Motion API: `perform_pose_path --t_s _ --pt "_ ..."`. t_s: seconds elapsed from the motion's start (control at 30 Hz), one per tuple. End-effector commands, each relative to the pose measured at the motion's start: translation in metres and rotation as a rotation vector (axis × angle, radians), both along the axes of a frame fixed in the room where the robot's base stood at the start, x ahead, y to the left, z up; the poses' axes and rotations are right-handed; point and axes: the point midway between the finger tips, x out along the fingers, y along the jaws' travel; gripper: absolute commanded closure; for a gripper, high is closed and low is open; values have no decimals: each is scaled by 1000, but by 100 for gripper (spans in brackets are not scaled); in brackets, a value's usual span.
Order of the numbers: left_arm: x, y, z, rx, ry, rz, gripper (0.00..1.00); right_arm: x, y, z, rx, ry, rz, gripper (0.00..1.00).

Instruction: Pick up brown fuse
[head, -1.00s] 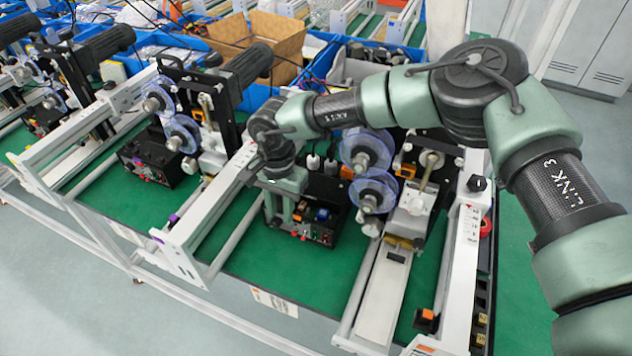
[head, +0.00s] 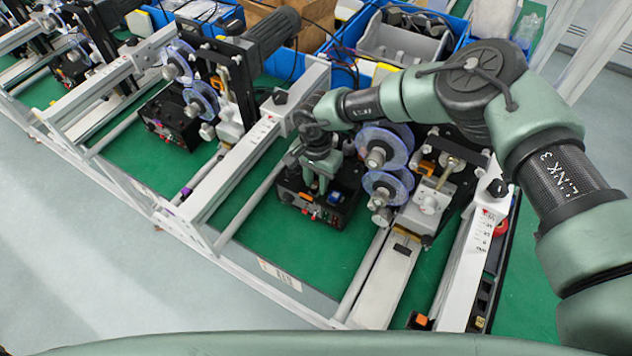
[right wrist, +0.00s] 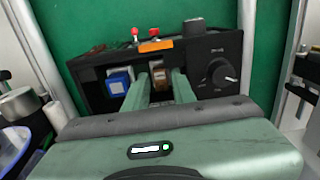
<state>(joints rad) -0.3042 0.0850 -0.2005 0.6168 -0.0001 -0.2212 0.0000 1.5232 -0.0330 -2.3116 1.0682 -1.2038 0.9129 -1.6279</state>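The brown fuse (right wrist: 160,78) stands in a slot of the black control box (right wrist: 92,88), between the fingers of my right gripper in the right wrist view. My right gripper (right wrist: 160,84) looks open, with one finger to each side of the fuse; firm contact does not show. In the head view my right gripper (head: 318,189) points down at the control box (head: 343,212), and the fuse is hidden or too small to make out there. A blue fuse (right wrist: 118,82) sits left of the brown one. My left gripper is not in view.
A black knob (right wrist: 220,72) is right of the fuse; an orange label (right wrist: 155,46) and red-tipped switches (right wrist: 135,33) are behind it. Clear spools (head: 388,150) and a white rail (head: 245,165) flank the box closely. The green table (head: 290,250) is clear in front.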

Motion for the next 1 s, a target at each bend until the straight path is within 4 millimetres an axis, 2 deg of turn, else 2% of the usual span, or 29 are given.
perform_pose_path --t_s 0.1,0.23,0.27,0.33,0.37,0.6,1.0 --pt "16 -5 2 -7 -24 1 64 0 1 -3 0 -1 2 75" --pt "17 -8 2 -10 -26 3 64 0 1 -3 1 0 2 75" --pt "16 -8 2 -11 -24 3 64 0 1 -3 1 0 1 77" --pt "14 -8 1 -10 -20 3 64 0 0 -3 1 0 1 97" --pt "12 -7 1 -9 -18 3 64 0 0 -3 1 0 1 100" --pt "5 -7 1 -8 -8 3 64 0 0 -3 0 -1 1 100" --pt "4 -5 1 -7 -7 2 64 1 0 -3 0 -1 1 100"
